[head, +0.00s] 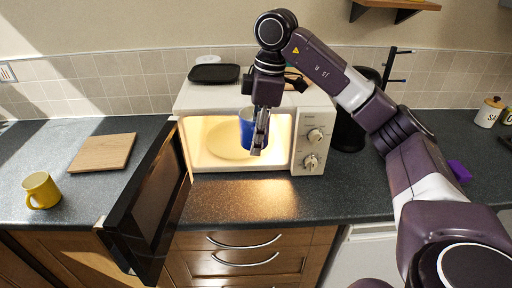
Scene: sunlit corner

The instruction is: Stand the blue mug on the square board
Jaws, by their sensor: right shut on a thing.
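The blue mug (246,130) is at the mouth of the open microwave (307,160), in front of its lit inside. My right gripper (258,142) reaches down from above and is shut on the mug, partly covering its right side. The mug looks upright; whether it touches the microwave floor or plate I cannot tell. The square board (103,152) is a light wooden board lying flat on the counter at the left, bare on top. My left gripper is not in view.
The microwave door (150,207) stands open towards me, between the microwave and the board. A yellow mug (41,190) stands in front of the board at the left. A black tray (214,73) lies on the microwave. The counter right of the microwave has free room.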

